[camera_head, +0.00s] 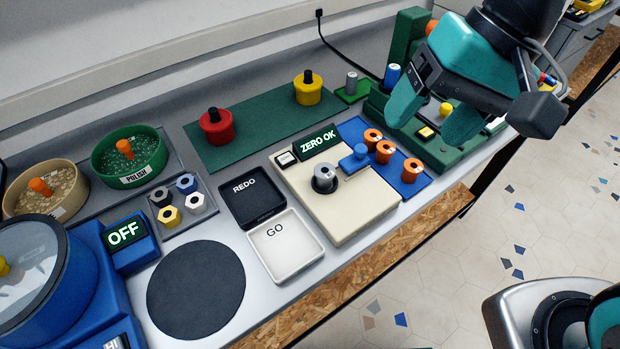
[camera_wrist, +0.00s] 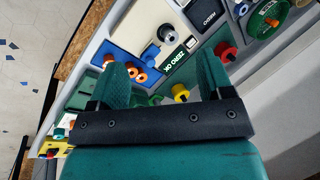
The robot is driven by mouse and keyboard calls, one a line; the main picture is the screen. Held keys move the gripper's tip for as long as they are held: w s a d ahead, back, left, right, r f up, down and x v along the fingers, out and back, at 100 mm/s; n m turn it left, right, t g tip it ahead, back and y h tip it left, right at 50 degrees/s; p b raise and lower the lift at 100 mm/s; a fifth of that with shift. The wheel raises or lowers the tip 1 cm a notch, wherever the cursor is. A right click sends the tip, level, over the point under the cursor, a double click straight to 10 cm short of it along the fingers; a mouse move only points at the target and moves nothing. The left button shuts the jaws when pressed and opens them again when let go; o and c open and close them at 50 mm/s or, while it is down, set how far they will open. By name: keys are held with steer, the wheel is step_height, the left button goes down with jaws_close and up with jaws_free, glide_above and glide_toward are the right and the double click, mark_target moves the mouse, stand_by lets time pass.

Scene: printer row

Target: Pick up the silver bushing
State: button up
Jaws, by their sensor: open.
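The two fingers (camera_wrist: 163,75) also show apart in the wrist view.
A "ZERO OK" display (camera_head: 318,141) and a blue knob (camera_head: 354,158) stand close to the bushing. Several orange bushings sit on a blue tray (camera_head: 413,188). Black REDO (camera_head: 252,198) and white GO (camera_head: 286,247) trays lie left. Red (camera_head: 216,126) and yellow (camera_head: 308,90) pots stand behind.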

steer(key=w+a+f+m+b, duration=0.1)
steer(key=w+a+f+m, duration=0.15)
steer(key=w+m, duration=0.45)
steer(key=w+a+f+m, duration=0.1)
steer(key=w+f+m, duration=0.35)
steer(key=m, duration=0.35)
glide_toward(326, 170)
steer(key=shift+m+g, duration=0.4)
steer(key=f, duration=0.1)
steer(key=a+f, duration=0.1)
steer(key=f, duration=0.1)
steer(key=w+f, duration=0.1)
steer(key=shift+a+f, duration=0.2)
steer(key=shift+f, duration=0.2)
steer(key=shift+s+p+x, duration=0.2)
steer(key=shift+p+x, duration=0.15)
steer(key=shift+x, duration=1.05)
steer(key=shift+s+p+x, duration=0.15)
steer(key=shift+p+x, duration=0.2)
steer(key=shift+x, duration=1)
steer(key=shift+a+r, duration=0.15)
steer(key=c, duration=1.1)
